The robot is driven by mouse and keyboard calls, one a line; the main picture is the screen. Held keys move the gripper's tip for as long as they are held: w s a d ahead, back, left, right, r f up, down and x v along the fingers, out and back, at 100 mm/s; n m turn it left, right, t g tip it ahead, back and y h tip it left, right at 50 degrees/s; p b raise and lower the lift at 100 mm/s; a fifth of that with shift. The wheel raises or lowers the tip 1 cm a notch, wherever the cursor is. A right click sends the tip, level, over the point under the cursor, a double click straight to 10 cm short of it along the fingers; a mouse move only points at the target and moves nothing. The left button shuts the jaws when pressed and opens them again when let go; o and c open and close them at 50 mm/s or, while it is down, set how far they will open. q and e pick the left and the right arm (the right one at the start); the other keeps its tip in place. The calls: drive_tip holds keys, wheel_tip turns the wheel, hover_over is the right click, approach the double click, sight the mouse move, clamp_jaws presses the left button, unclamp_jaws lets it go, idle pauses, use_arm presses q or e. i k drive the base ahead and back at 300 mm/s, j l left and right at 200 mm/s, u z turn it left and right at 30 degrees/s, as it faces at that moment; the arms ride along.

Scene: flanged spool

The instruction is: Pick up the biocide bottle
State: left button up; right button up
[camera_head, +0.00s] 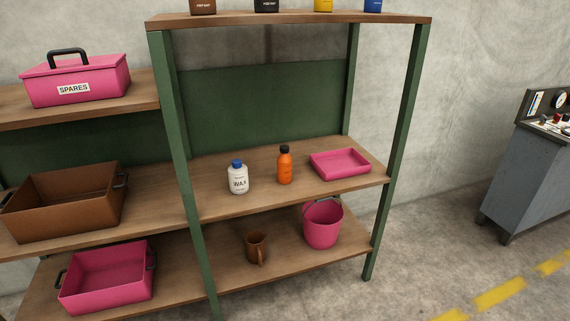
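A white bottle (238,179) with a blue cap stands upright on the middle shelf; its label appears to read WAX. An orange bottle (284,167) with a black cap stands upright to its right, apart from it. The orange bottle's label is too small to read, so I cannot confirm that it is the biocide bottle. Neither of my grippers is in view.
A pink tray (340,162) lies right of the bottles on the wooden shelf (215,209). Below are a brown mug (256,246) and pink bucket (322,226). Green posts (174,130) frame the shelves. Cut-off containers stand on top. The floor at right is partly clear.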

sight(284, 162)
drive_tip(key=i+l, duration=0.25)
drive_tip(key=l, duration=0.15)
drive_tip(key=i+l, duration=0.2)
drive_tip(key=l, duration=0.15)
drive_tip(key=i+l, duration=0.25)
drive_tip(key=l, duration=0.15)
drive_tip(key=u, duration=0.05)
